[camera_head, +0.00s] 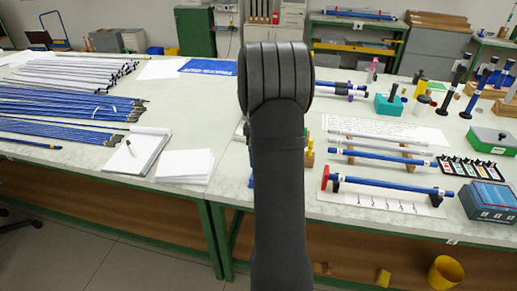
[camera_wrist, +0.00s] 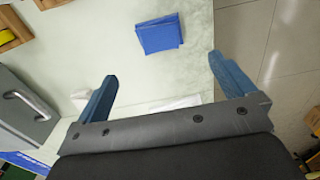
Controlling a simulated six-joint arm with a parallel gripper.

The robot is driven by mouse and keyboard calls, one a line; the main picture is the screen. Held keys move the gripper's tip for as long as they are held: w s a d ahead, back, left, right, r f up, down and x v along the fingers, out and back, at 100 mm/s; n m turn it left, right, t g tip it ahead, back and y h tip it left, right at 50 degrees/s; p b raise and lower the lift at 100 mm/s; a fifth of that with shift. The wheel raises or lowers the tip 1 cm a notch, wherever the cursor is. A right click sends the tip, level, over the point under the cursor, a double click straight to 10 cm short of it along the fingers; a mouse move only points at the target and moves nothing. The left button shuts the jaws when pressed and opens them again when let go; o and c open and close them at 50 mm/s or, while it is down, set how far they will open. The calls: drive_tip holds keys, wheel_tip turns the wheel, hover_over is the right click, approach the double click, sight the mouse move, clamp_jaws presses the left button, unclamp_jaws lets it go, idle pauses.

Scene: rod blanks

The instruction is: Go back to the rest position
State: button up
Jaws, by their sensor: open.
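My gripper (camera_wrist: 163,70) is open in the wrist view. Its two blue fingers stand wide apart with nothing between them. It points at a pale table top (camera_wrist: 170,75) close to the table's edge. In the head view my dark arm stands upright in the middle and hides part of the benches. The gripper itself cannot be made out there. On the right bench, a blue rod (camera_head: 390,186) lies across black supports on a white numbered board (camera_head: 375,203). More rods (camera_head: 380,158) lie behind it.
Bundles of blue rods (camera_head: 65,105) and pale rods (camera_head: 75,70) lie on the left bench, with a notepad (camera_head: 135,150). A blue box (camera_head: 487,201) and a green case (camera_head: 491,139) stand at the right. The wrist view shows a folded blue item (camera_wrist: 159,34) and a grey case (camera_wrist: 24,110).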

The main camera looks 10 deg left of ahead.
wheel_tip(320, 180, down, 12)
drive_tip(key=shift+r, duration=1.9)
drive_tip(key=shift+f, duration=0.1)
